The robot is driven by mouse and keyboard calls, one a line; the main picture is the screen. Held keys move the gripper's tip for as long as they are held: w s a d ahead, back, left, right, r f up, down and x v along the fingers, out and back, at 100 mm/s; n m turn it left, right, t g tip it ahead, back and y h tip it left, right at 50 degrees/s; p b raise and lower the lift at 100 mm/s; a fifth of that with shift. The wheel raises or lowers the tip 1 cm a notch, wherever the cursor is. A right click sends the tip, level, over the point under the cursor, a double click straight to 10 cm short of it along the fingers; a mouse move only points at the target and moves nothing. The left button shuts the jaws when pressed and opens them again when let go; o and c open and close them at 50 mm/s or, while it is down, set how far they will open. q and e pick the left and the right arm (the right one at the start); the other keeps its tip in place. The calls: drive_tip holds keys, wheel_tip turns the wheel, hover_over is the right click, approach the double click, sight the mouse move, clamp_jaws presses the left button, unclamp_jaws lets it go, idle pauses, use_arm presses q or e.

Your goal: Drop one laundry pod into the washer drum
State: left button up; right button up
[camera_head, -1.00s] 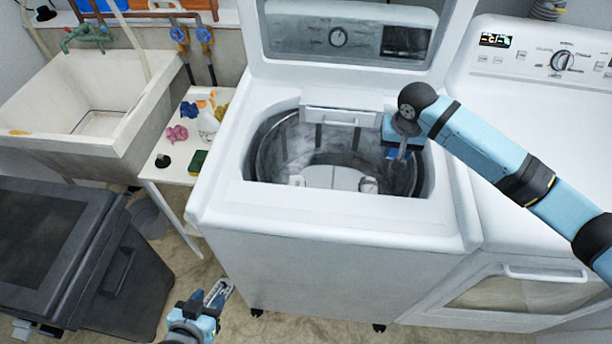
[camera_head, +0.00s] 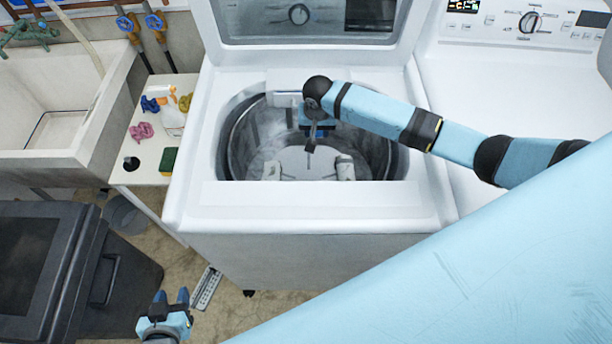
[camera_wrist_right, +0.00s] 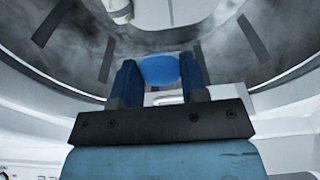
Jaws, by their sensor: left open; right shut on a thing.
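The white top-load washer (camera_head: 310,208) stands open with its lid up. Its grey metal drum (camera_head: 238,148) is in the middle of the head view, with an agitator plate (camera_head: 308,166) at the bottom. My right gripper (camera_head: 311,150) reaches into the drum opening, pointing down. The pod is hidden in the head view. My left gripper (camera_head: 172,297) is open and empty, low in front of the washer.
A small white table (camera_head: 148,177) left of the washer holds blue (camera_head: 150,105) and pink (camera_head: 141,131) pods, a spray bottle (camera_head: 173,120) and a sponge (camera_head: 168,160). A sink (camera_head: 98,125), a dark bin (camera_head: 50,260) and a second machine (camera_head: 460,90) flank the washer.

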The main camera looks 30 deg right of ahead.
wheel_tip(320, 180, down, 5)
drive_tip(key=b, duration=0.4)
drive_tip(key=shift+r, duration=0.2)
drive_tip(key=o, duration=1)
drive_tip(key=r, duration=0.4)
drive_tip(key=s+r, duration=0.1)
drive_tip(key=r, duration=0.8)
drive_tip(key=shift+s+a+r, duration=0.25)
drive_tip(key=shift+a+r, duration=0.1)
drive_tip(key=shift+r, duration=0.05)
